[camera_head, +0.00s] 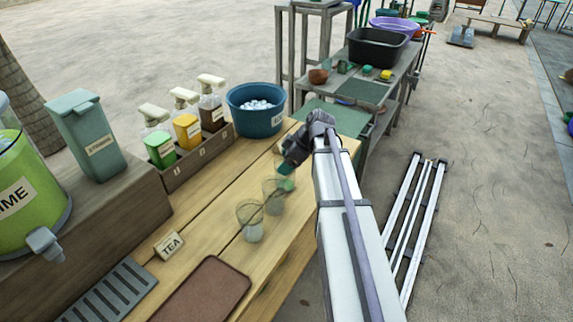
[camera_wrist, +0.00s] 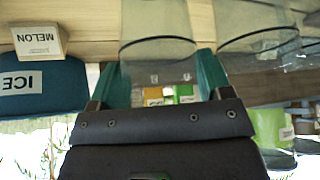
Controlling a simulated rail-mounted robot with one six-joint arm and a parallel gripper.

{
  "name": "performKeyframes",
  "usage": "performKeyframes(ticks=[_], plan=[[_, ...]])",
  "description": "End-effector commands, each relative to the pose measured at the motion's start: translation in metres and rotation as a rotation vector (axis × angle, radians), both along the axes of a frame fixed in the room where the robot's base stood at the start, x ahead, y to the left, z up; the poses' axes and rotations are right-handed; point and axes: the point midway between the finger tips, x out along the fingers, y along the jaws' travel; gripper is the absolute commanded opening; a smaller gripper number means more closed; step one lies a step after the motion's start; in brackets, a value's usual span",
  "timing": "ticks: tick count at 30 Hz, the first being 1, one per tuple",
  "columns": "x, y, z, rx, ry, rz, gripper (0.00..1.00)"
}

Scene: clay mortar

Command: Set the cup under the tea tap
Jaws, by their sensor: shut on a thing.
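The nearer cup (camera_head: 250,222) stands on the counter. I cannot tell whether the held cup is off the counter. A TEA sign (camera_head: 170,245) stands on the counter; no tea tap is clearly visible.
A green LIME dispenser (camera_head: 20,192) with a grey tap (camera_head: 45,243) is at left. A slotted drip grate (camera_head: 112,291) and a brown tray (camera_head: 204,291) lie in front. Pump bottles (camera_head: 187,131) and a blue ICE tub (camera_head: 257,110) stand at the back.

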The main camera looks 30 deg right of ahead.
Motion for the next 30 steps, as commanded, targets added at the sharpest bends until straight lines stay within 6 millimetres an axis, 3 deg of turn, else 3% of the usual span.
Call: performKeyframes(ticks=[3, 4, 11, 20, 23, 30], plan=[[0.0, 0.0, -0.005, 0.0, 0.0, 0.0, 0.32], [0.0, 0.0, -0.004, 0.0, 0.0, 0.0, 0.74], [0.0, 0.0, -0.003, 0.0, 0.0, 0.0, 0.96], [0.0, 0.0, 0.003, 0.0, 0.0, 0.0, 0.98], [-0.004, -0.006, 0.019, 0.0, 0.0, -0.001, 0.98], [-0.024, -0.034, 0.078, 0.0, 0.0, -0.002, 0.98]])
